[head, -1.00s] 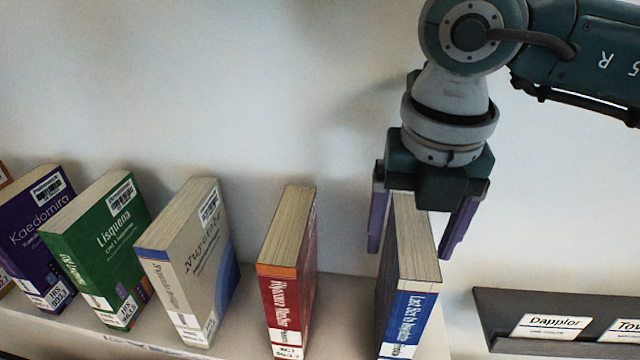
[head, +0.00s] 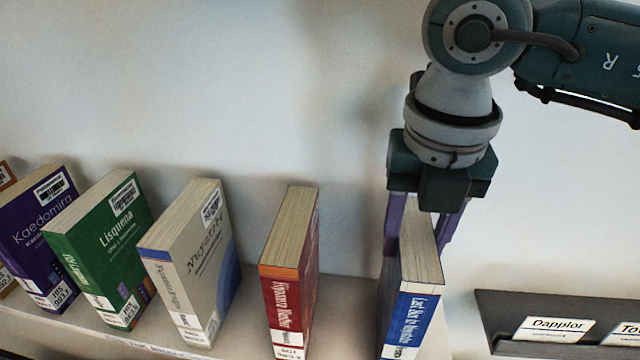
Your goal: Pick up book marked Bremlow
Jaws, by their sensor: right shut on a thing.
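My right gripper (head: 424,235) is shut on a blue book (head: 411,318) at the right end of the shelf, with a purple finger on each side of its upper part. The book stands upright, and its white-and-blue spine faces the camera. The word Bremlow cannot be read on any book in view; the small spine print is too blurred to tell. My left gripper is not in view.
A red book (head: 286,300) stands left of the held book with a gap between. Further left stand a grey book (head: 192,262), a green book (head: 102,245) and a purple book (head: 42,230). A dark rack with a Dapplor label (head: 553,329) is at right. The shelf (head: 340,300) is bare between the red and blue books.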

